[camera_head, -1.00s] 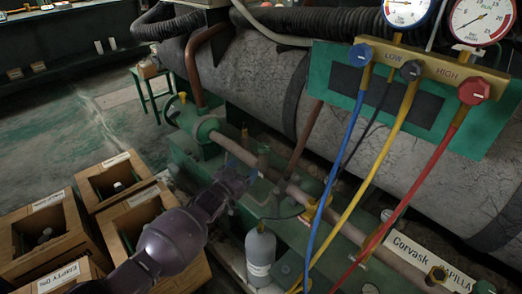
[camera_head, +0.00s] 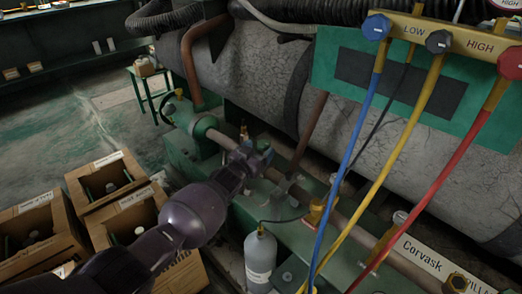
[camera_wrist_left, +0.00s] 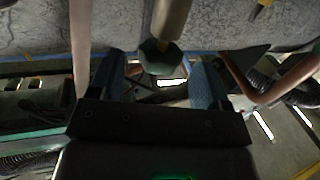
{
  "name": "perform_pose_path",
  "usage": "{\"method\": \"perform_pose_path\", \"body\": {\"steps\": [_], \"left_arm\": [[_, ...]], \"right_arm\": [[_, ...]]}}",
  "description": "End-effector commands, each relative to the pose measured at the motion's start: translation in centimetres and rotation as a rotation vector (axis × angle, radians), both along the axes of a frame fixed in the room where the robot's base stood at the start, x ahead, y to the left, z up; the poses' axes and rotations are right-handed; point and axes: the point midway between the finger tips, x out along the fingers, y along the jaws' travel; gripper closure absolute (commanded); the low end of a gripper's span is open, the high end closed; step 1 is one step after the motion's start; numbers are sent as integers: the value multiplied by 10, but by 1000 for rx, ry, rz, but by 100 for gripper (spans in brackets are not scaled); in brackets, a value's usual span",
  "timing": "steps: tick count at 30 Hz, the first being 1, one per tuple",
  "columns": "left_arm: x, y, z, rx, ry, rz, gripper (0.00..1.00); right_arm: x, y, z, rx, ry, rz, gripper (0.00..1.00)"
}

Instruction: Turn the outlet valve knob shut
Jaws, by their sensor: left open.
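My left gripper (camera_head: 252,157) reaches in from the left to the long pipe (camera_head: 225,141) on the green frame. In the left wrist view, its two blue-grey fingers (camera_wrist_left: 158,66) stand apart. A dark green, many-sided knob (camera_wrist_left: 158,55) with a little brass on it sits between the fingertips, with visible gaps on both sides. I take this for the outlet valve knob; its label does not show. In the head view, the gripper largely covers that spot. My right gripper is not in view.
Blue, yellow and red hoses hang from the brass gauge manifold (camera_head: 456,35) at the right. A grey bottle (camera_head: 260,262) stands below the pipe. Labelled crates (camera_head: 103,180) stand at left. The big grey tank (camera_head: 250,75) lies behind. A small brass fitting (camera_head: 244,131) is close by.

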Motion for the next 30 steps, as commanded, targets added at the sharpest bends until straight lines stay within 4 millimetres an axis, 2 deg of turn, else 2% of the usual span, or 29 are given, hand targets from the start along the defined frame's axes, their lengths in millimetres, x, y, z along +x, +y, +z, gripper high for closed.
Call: {"method": "perform_pose_path", "body": {"steps": [1, 7, 18, 27, 30], "left_arm": [[3, -3, -5, -1, 5, -1, 29], [12, -8, -2, 0, 1, -1, 29], [14, -9, 1, 0, -1, 0, 30], [14, -8, 1, 0, -1, 0, 76], [14, -8, 1, 1, -2, -2, 78]], "right_arm": [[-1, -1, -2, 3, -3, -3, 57], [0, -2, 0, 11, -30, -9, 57], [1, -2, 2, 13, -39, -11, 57], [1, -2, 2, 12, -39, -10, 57], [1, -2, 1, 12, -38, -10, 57]]}}
